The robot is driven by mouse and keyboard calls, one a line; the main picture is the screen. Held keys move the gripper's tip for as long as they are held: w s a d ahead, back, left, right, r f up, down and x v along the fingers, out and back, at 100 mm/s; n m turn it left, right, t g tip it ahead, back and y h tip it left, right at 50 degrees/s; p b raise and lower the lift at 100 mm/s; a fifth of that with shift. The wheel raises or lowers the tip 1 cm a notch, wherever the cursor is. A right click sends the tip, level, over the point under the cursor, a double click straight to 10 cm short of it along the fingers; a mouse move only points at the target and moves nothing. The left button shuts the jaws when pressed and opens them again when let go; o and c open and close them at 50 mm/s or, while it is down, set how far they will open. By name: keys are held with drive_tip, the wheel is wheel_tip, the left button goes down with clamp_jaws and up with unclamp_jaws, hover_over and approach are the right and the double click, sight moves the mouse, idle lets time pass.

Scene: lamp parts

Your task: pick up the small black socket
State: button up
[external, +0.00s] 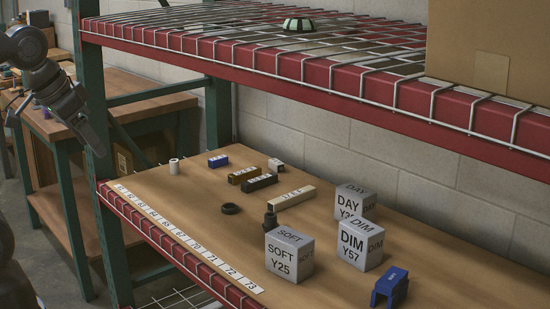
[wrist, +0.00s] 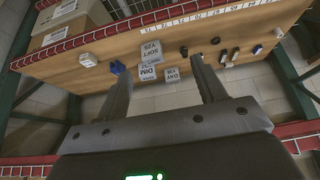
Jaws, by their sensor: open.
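The small black socket (external: 270,220) stands upright on the wooden shelf, just behind the SOFT Y25 cube (external: 289,255), which hides its lower part. In the wrist view it is a small dark spot (wrist: 183,51) beside the SOFT cube (wrist: 152,50). A flat black ring (external: 231,209) lies to its left in the external view. My gripper (external: 92,137) is off the left end of the shelf unit, well away from the socket. In the wrist view its two fingers (wrist: 160,67) are wide apart with nothing between them.
DAY (external: 355,201) and DIM (external: 360,245) cubes and a blue clip (external: 390,287) stand to the right. Several small blocks and a white cylinder (external: 174,166) lie further left. An upper wire shelf with a red edge (external: 300,68) overhangs. A green post (external: 91,100) stands near my gripper.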

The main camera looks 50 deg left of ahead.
drive_tip(key=m+g+h, duration=0.2)
drive_tip(key=m, duration=0.2)
approach(271, 222)
drive_tip(key=x, duration=0.3)
drive_tip(key=a+x, duration=0.1)
drive_tip(key=x, duration=0.2)
drive_tip(key=shift+w+a+f, duration=0.1)
drive_tip(key=shift+w+f, duration=0.1)
drive_tip(key=shift+f, duration=0.05)
drive_tip(key=shift+t, duration=0.3)
drive_tip(key=shift+x, duration=2.4)
drive_tip(key=shift+a, duration=0.1)
drive_tip(key=shift+c, duration=0.6)
drive_tip(key=c, duration=0.9)
drive_tip(key=shift+r, duration=0.1)
drive_tip(key=shift+c, duration=0.2)
